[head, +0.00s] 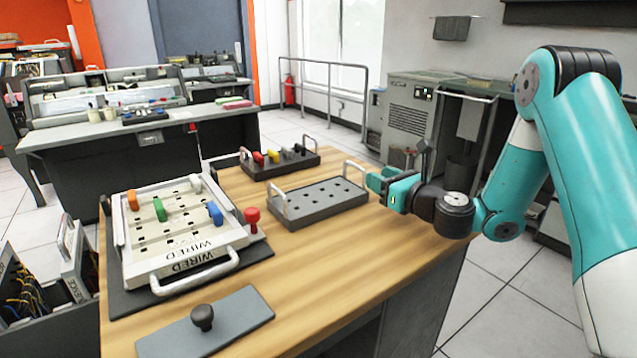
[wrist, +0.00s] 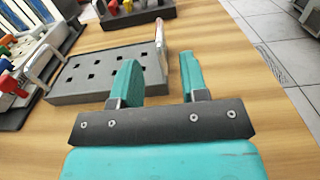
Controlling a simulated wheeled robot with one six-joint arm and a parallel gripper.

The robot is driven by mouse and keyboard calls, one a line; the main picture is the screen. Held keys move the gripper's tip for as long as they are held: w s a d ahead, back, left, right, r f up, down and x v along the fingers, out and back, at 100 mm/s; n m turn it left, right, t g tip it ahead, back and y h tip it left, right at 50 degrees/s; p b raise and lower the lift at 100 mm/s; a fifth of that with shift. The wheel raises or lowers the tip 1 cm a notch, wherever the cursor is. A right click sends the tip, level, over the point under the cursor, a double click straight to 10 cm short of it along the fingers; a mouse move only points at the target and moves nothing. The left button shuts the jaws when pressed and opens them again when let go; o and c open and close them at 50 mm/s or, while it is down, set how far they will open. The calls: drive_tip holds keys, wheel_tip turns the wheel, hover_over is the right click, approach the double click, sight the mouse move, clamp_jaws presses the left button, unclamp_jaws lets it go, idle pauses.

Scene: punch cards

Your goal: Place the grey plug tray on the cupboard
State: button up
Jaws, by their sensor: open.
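The grey plug tray (head: 318,207) lies flat on the wooden worktop, with rows of empty holes and a pale upright handle at each end. In the wrist view the tray (wrist: 78,92) is ahead and to the left, its right-end handle (wrist: 161,46) just beyond my fingertips. My gripper (head: 378,181) is open and empty at the tray's right end; it also shows in the wrist view (wrist: 160,75). A gap between the fingers and the handle is hard to judge. I cannot tell which furniture is the cupboard.
A darker tray (head: 292,167) with coloured plugs stands behind. A white WIRED board (head: 180,247) with plugs is at left, a red plug (head: 252,218) beside it. A grey knobbed plate (head: 232,318) lies in front. Bare wood (head: 370,260) is at front right.

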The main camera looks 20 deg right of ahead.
sight(359, 168)
drive_tip(key=shift+p+x, duration=1.05)
drive_tip(key=shift+p, duration=0.1)
drive_tip(key=p, duration=0.1)
drive_tip(key=w+p, duration=0.1)
drive_tip(key=shift+a+r+p, duration=0.2)
drive_tip(key=shift+r+p, duration=0.05)
drive_tip(key=shift+p, duration=0.15)
drive_tip(key=x, duration=0.1)
drive_tip(key=p+x, duration=0.1)
drive_tip(key=x, duration=0.2)
drive_tip(key=shift+w+a+f, duration=0.1)
drive_tip(key=shift+f, duration=0.25)
drive_tip(key=shift+c, duration=0.2)
clamp_jaws()
